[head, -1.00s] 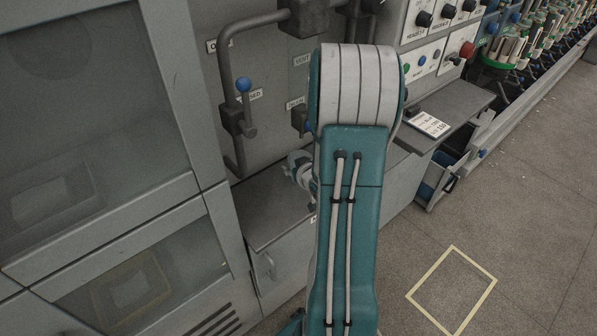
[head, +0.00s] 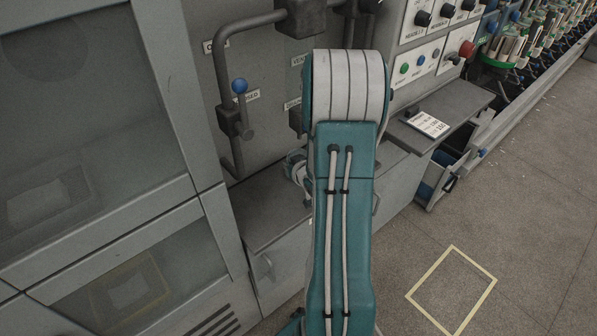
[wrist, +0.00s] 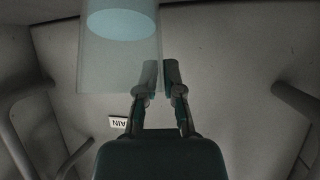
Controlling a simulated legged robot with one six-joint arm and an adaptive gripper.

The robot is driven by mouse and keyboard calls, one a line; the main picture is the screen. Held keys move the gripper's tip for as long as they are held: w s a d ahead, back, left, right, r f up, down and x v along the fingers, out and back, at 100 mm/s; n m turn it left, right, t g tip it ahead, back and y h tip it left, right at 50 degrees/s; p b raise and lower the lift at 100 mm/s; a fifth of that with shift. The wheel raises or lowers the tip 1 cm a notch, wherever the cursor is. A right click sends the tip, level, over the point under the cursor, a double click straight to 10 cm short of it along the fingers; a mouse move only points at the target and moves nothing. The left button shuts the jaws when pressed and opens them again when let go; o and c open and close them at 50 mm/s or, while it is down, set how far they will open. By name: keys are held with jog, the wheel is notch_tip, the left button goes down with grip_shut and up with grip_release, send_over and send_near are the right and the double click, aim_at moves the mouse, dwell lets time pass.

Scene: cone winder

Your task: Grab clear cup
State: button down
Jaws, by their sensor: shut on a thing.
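In the wrist view the clear cup (wrist: 105,65) is a see-through cylinder with a pale blue disc inside, at the upper left. My gripper (wrist: 161,72) is at its right edge. The left finger shows through the cup's wall and the right finger is just outside it, so the fingers are shut on the wall. In the head view my arm hides the cup and the fingers.
A grey machine panel has a blue-knobbed lever (head: 240,86) and a bent pipe (head: 224,70). A grey ledge (head: 262,206) lies below. A glazed cabinet (head: 85,120) stands left. The floor at right is clear, with a yellow taped square (head: 451,288).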

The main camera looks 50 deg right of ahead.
jog(key=shift+d, duration=0.15)
jog(key=shift+r, duration=0.4)
notch_tip(320, 180, up, 2)
jog(key=shift+r, duration=0.15)
jog(key=d+r+v, duration=0.1)
jog(key=v, duration=0.7)
jog(key=d+v, duration=0.2)
jog(key=v, duration=0.6)
jog(key=shift+s+d+r, duration=0.2)
jog(key=shift+s+r, duration=0.2)
jog(key=shift+r, duration=0.25)
